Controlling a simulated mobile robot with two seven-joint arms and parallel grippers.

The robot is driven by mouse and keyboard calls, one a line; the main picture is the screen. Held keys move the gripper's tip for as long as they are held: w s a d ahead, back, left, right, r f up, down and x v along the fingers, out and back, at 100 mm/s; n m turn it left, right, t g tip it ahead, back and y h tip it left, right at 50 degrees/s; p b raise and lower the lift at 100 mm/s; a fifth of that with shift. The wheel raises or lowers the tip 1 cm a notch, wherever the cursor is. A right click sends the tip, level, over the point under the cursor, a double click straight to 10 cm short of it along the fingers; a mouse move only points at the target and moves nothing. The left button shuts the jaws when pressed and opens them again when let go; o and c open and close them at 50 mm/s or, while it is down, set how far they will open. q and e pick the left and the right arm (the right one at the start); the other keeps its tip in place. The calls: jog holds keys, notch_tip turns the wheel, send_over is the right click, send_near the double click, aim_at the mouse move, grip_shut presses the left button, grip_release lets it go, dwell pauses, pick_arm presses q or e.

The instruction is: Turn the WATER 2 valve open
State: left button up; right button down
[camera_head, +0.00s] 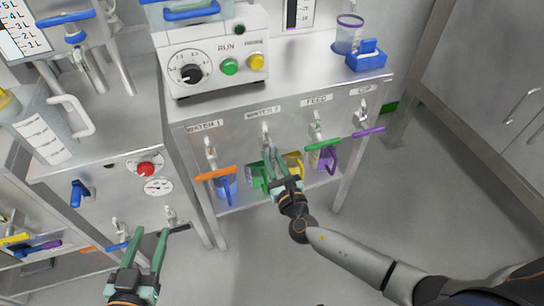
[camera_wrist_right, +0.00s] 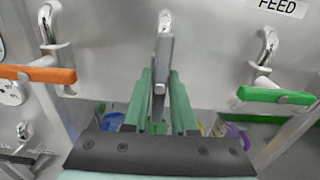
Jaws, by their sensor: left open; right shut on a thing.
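The WATER 2 valve (camera_head: 266,133) is a chrome tap under its label (camera_head: 263,113) on the steel cabinet front. In the right wrist view the tap (camera_wrist_right: 164,22) has a grey lever (camera_wrist_right: 162,52) that runs straight down the picture, unlike the crosswise levers beside it. My right gripper (camera_head: 273,163) is shut on this grey lever; in the wrist view its green fingers (camera_wrist_right: 160,85) lie on both sides of it and hide part of it.
The WATER 1 orange lever (camera_head: 216,173), FEED green lever (camera_head: 322,141) and CIP purple lever (camera_head: 368,131) flank the valve, each crosswise. Coloured jugs stand on the shelf below. A blue-handled tap (camera_head: 118,242) is close to my left gripper. The floor at right is clear.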

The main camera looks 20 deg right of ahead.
dwell(0.3)
jog(key=c, duration=0.7)
grip_release()
jog(key=shift+s, duration=0.1)
jog(key=s+p, duration=0.1)
jog(key=s, duration=0.5)
jog(key=shift+d, duration=0.1)
pick_arm(q)
jog(key=s+f+g, duration=0.3)
jog(key=f, duration=0.4)
jog(key=shift+n+y, duration=0.4)
pick_arm(e)
send_near(273, 161)
jog(key=shift+s+r, duration=0.15)
jog(key=shift+s, duration=0.75)
pick_arm(q)
jog(key=shift+r, duration=0.1)
